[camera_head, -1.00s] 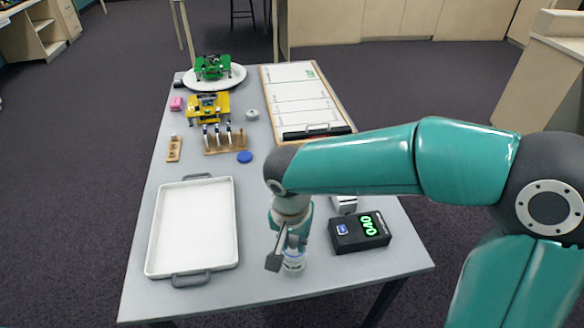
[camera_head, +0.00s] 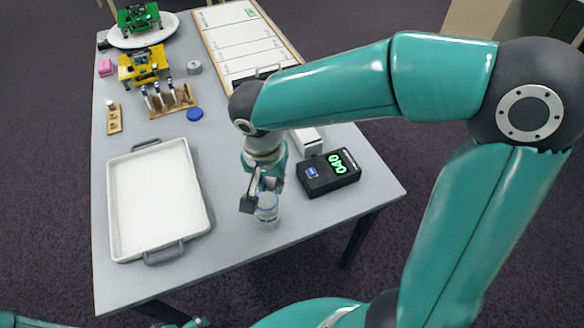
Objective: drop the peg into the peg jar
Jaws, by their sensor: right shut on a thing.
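The right gripper is shut on the peg, which is too small and too covered by the fingers to make out. I cannot tell whether the peg's end is inside the jar's mouth.
A white tray (camera_head: 150,205) lies left of the jar. A black box with green digits (camera_head: 329,172) and a white box (camera_head: 306,140) are to the right. A wooden rack (camera_head: 171,101), a small wooden block (camera_head: 114,118) and a blue lid (camera_head: 194,114) lie farther back.

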